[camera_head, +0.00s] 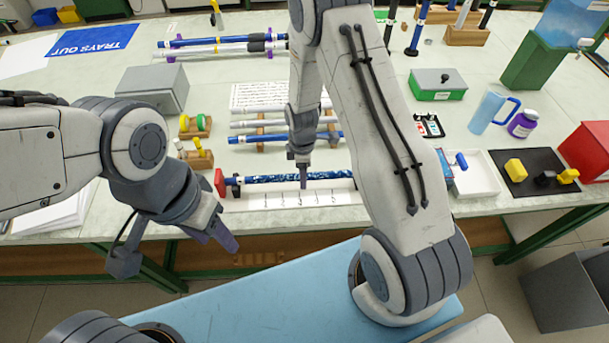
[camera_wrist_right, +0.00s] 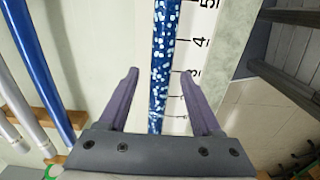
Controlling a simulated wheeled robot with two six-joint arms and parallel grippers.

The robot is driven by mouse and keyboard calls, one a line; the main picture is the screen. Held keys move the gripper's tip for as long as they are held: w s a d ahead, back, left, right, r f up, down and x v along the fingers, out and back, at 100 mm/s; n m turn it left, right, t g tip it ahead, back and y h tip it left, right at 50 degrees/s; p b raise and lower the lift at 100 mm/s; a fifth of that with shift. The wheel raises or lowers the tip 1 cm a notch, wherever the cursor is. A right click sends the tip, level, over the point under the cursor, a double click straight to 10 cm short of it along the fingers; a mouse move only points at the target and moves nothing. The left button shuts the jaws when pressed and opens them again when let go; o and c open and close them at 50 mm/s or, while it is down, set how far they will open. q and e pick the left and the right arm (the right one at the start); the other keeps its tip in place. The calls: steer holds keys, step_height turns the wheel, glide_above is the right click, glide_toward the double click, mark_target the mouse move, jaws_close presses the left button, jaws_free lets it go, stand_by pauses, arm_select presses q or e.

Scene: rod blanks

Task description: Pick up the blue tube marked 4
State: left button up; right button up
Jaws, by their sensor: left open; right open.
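A blue tube with white speckles (camera_head: 330,176) lies along a white strip with printed numbers (camera_head: 285,200), by a red end block (camera_head: 220,183). No number on the tube itself is legible. My right gripper (camera_head: 302,180) is above this tube. In the right wrist view its two purple fingers (camera_wrist_right: 160,75) are open on either side of the speckled tube (camera_wrist_right: 159,60), and whether they touch it cannot be told. A plain blue tube (camera_head: 275,139) rests on a wooden rack behind, beside a pale tube (camera_head: 270,124). My left gripper (camera_head: 222,238) is open and empty, before the table's front edge.
Further tubes (camera_head: 215,42) lie at the back left. A grey box (camera_head: 152,88) and small wooden blocks with green and yellow pieces (camera_head: 195,125) stand left.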

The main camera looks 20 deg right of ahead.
jaws_close()
steer(key=shift+r, duration=0.15)
